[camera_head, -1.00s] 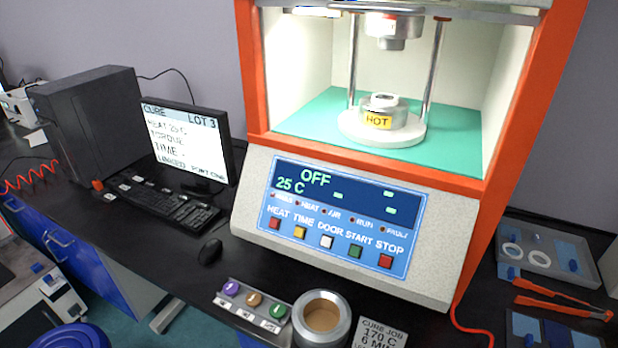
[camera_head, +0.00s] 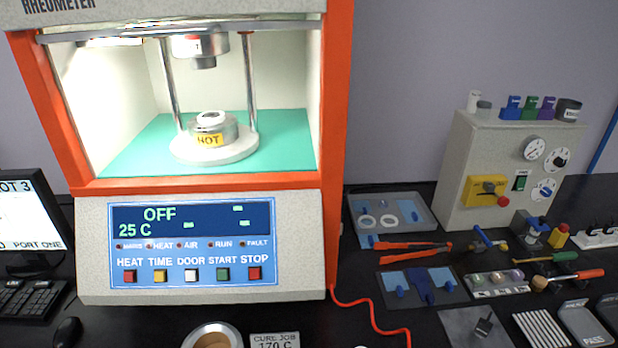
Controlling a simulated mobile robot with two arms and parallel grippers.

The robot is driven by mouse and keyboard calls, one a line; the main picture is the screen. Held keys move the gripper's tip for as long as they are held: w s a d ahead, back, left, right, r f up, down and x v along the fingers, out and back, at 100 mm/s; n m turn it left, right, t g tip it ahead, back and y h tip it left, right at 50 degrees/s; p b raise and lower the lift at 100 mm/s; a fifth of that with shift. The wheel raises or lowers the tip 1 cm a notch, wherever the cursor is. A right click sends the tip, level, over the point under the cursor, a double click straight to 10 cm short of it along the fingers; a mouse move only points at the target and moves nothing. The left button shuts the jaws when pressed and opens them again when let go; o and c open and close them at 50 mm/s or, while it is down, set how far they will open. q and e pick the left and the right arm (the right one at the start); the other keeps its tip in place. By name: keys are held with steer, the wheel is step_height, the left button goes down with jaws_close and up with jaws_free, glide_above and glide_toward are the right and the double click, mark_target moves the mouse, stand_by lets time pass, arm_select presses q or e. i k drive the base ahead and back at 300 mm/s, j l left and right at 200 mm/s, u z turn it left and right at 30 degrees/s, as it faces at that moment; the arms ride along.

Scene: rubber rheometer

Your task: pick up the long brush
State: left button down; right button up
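Several handled tools lie on the black bench at the right. One has an orange-red handle (camera_head: 580,275) and a round tan head at its left end. Just behind it lies a green-handled tool (camera_head: 560,257) with a thin tan shaft. A blue-handled tool (camera_head: 484,236) with a brass-coloured end lies further left. I cannot tell for sure which of these is the long brush; their ends are too small to make out. Neither of my grippers is in view.
The rheometer (camera_head: 100,290) fills the left, with a HOT-labelled die (camera_head: 212,138) inside. A grey control box (camera_head: 480,165) stands behind the tools. Orange tongs (camera_head: 412,245), a grey tray (camera_head: 424,213) and a strip of coloured pieces (camera_head: 500,290) crowd the bench. A red cable (camera_head: 375,322) lies in front.

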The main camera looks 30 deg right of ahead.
mark_target(539, 283)
steer(key=z, duration=2.55)
steer(key=i+l+u, duration=0.1)
steer(key=u, duration=0.35)
steer(key=l+u, duration=0.2)
steer(key=u, duration=0.3)
steer(key=i+l+u, duration=0.2)
steer(key=l+u, duration=0.2)
steer(key=l, duration=0.8)
steer(key=l+u, duration=0.4)
steer(key=l, duration=2.1)
